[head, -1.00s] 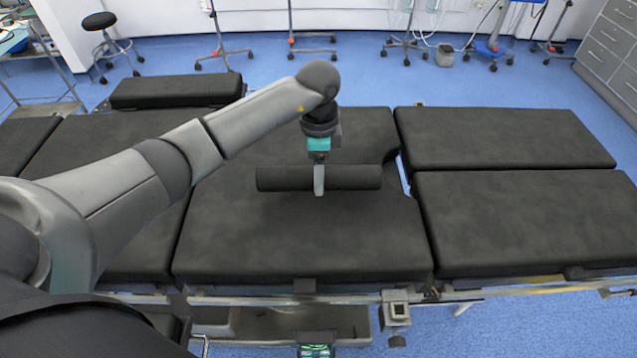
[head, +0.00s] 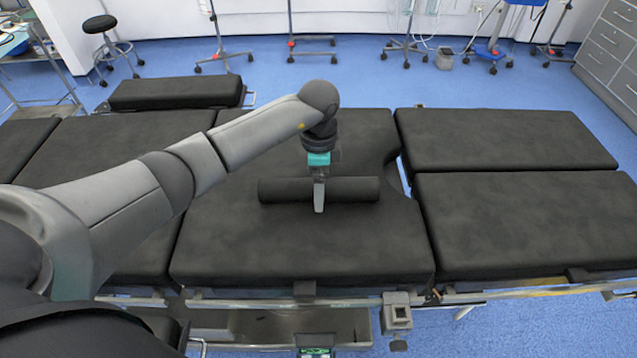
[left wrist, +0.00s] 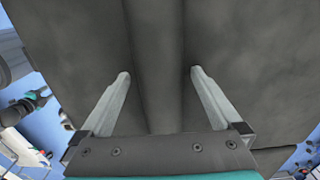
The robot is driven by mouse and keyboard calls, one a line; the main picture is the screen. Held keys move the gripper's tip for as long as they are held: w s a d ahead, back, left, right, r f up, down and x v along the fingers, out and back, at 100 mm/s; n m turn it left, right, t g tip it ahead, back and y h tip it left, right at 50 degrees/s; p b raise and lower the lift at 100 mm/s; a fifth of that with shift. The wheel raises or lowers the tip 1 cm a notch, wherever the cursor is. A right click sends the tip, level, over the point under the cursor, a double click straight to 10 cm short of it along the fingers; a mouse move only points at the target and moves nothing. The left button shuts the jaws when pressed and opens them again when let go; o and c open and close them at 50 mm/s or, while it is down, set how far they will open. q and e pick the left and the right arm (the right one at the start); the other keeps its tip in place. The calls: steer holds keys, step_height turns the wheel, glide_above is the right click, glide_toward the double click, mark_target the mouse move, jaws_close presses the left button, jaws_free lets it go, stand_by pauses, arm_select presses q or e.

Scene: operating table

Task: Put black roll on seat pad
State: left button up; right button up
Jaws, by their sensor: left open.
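The black roll (head: 350,189) lies sideways on the middle black pad of the operating table, the seat pad (head: 300,250), and appears to rest on it. In the left wrist view the roll (left wrist: 155,60) runs up the picture between the two fingers, with the seat pad (left wrist: 235,60) on both sides. My left gripper (head: 319,200) is above the roll's middle, pointing down. Its fingers (left wrist: 158,78) are open, one on each side of the roll, with a narrow gap showing beside it. My right gripper is not in view.
Two black pads (head: 510,140) (head: 520,220) lie to the right across a gap. A small raised pad (head: 177,92) is at the back left. A metal rail with a clamp (head: 396,312) runs along the front edge. Wheeled stands (head: 405,45) are far behind.

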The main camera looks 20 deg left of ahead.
arm_select(q)
step_height(320, 180, up, 12)
steer(key=p, duration=0.3)
steer(key=shift+r, duration=0.15)
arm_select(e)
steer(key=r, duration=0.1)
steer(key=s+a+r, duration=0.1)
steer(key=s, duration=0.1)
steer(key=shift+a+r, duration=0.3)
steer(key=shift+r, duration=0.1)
arm_select(q)
steer(key=shift+d, duration=0.1)
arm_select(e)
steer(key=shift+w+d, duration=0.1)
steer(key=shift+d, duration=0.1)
